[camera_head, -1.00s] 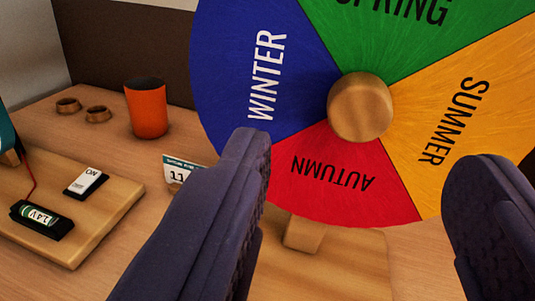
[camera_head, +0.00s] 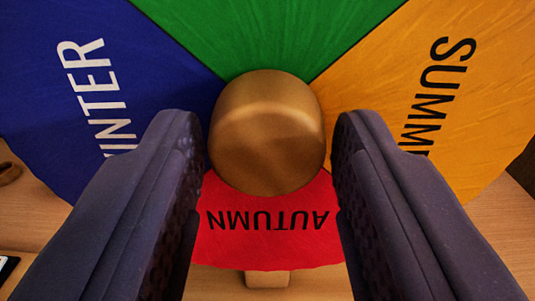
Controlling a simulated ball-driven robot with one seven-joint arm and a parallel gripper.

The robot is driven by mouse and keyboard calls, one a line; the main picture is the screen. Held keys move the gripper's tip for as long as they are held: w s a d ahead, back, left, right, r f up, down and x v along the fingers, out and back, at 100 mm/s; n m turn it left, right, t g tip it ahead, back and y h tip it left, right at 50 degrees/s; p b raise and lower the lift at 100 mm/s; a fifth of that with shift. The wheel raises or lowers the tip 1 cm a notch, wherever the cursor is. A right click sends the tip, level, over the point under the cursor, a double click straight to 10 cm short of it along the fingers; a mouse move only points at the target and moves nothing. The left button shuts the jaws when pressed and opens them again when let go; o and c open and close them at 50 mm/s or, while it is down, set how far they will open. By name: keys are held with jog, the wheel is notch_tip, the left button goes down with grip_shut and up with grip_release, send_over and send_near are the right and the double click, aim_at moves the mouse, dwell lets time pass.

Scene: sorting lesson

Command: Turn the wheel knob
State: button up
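The season wheel (camera_head: 285,30) fills most of the view. Its sectors are blue WINTER on the left, green at the top, yellow SUMMER on the right and red AUTUMN at the bottom. The round wooden wheel knob (camera_head: 267,130) sticks out at its centre. My gripper (camera_head: 267,145) is open, with one dark finger on each side of the knob. The left fingertip is very close to the knob; a slim gap shows on the right. I cannot tell whether either finger touches it. AUTUMN reads upside down between the fingers.
The wooden stand (camera_head: 267,279) shows below the wheel. The wooden table (camera_head: 30,215) shows at the lower left and lower right.

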jog(key=c, duration=0.6)
jog(key=shift+r+n+p, duration=0.1)
jog(key=shift+n+p, duration=0.2)
jog(key=shift+p, duration=0.15)
